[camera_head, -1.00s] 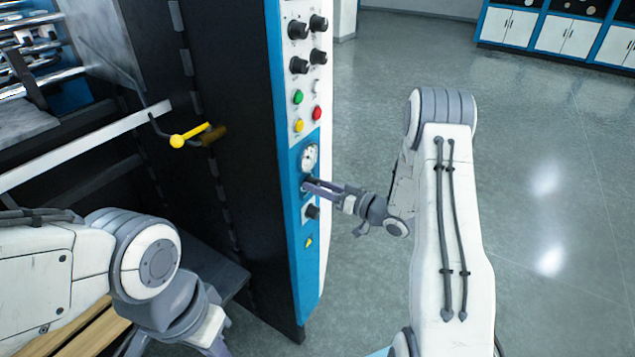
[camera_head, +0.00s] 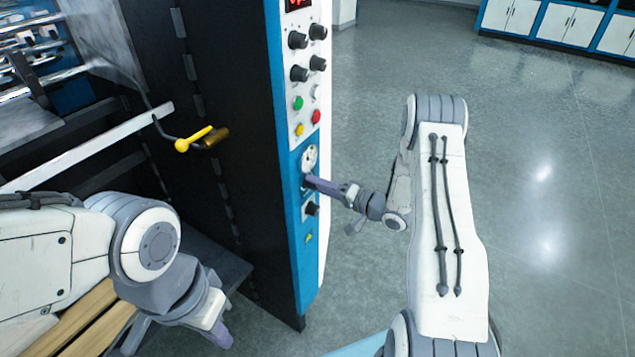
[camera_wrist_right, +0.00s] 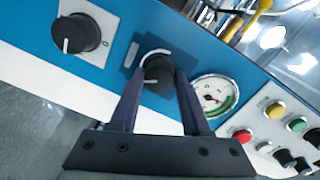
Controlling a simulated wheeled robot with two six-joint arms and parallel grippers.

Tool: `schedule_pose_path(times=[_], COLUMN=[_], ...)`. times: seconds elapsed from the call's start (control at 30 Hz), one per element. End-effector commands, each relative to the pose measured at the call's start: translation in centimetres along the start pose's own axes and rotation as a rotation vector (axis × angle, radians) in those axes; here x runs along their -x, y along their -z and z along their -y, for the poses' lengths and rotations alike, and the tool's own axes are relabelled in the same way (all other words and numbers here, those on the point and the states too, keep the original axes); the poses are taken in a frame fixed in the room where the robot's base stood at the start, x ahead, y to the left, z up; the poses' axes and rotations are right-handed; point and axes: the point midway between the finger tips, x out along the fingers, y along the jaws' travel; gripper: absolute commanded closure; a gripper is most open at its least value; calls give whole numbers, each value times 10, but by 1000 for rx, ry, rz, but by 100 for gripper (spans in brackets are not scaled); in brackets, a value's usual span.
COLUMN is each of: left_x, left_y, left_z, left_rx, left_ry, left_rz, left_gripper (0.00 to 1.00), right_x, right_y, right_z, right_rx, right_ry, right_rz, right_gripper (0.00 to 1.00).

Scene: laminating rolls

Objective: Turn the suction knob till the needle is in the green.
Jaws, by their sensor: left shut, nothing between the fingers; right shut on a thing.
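The suction knob (camera_wrist_right: 158,72) is a round black knob with a pale arc around it on the blue panel. My right gripper (camera_wrist_right: 158,80) is shut on it, one finger on each side; in the head view the right gripper (camera_head: 308,181) reaches the panel from the right and covers the knob. The round white gauge (camera_wrist_right: 215,96) sits beside the knob and has a green band along its rim. It also shows in the head view (camera_head: 310,158). The needle is too small to read surely. My left gripper (camera_head: 218,336) is shut and empty at the lower left, away from the panel.
Another black knob (camera_wrist_right: 76,34) sits on the blue panel, beside the suction knob. Coloured buttons (camera_head: 298,103) and more black knobs (camera_head: 298,73) are above the gauge. A yellow-knobbed lever (camera_head: 183,145) sticks out at left. The floor at right is clear.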

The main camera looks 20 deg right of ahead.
Motion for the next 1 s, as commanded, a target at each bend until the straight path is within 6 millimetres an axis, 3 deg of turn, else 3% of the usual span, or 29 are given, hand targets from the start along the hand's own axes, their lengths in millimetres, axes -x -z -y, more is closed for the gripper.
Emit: schedule_pose_path(times=[0.3,0.8,0.83,0.9,1.0], left_x=[5,6,6,6,6], left_y=[0,0,0,0,0], left_z=[0,0,0,0,0], left_rx=[0,0,0,0,0], left_ry=[0,0,0,0,0], left_rz=[0,0,0,0,0], left_gripper=[100,100,100,100,100], right_x=[0,0,0,0,0], right_y=[0,-1,-1,-1,0], right_z=[-1,-2,-2,-2,-1], right_rx=[-107,-124,-124,-123,-123], right_ry=[-1,-1,-1,0,1], right_rz=[7,8,8,8,8], right_gripper=[100,100,45,24,24])
